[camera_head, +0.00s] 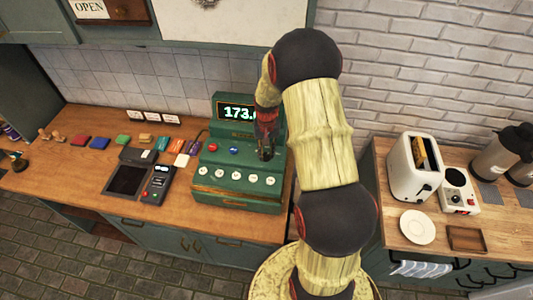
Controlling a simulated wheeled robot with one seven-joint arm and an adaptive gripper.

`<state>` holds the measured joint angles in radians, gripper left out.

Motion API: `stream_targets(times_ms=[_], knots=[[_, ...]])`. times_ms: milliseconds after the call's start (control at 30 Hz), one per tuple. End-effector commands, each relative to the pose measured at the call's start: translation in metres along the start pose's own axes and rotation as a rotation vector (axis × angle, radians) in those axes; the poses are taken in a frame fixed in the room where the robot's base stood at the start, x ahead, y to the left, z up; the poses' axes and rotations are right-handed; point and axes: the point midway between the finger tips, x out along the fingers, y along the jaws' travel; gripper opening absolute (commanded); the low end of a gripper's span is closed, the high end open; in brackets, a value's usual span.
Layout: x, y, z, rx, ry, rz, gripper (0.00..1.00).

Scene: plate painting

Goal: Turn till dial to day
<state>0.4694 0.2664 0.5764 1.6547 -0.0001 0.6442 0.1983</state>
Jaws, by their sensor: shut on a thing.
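The green till (222,178) stands on the wooden counter, left of my arm. Its lit display (236,113) reads "173." with the rest cut off behind my gripper. A blue button (234,150), a red button (213,147) and a row of white round keys are on its front. My gripper (265,154) points down at the right part of the till's sloped face, shut on the till dial. The dial is hidden by the fingers, so its setting cannot be read.
A black tablet (126,180) and a card reader (158,184) lie left of the till, with several coloured pads behind. A toaster (402,180), a white plate (417,227) and coffee urns stand on the right counter.

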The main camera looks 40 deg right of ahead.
Motion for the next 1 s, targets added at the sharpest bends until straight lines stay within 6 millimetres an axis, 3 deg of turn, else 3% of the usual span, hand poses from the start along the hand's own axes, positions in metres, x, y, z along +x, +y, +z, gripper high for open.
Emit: stream_targets(times_ms=[567, 600, 900, 1000], knots=[[-0.0006, -0.0002, -0.0004, 0.034, 0.001, 0.0, 0.0], [-0.0006, -0.0002, -0.0005, 0.034, 0.001, 0.0, 0.24], [-0.0002, -0.0001, -0.0002, 0.033, 0.0, 0.0, 0.4], [-0.0002, -0.0001, -0.0001, 0.033, 0.0, 0.0, 0.4]])
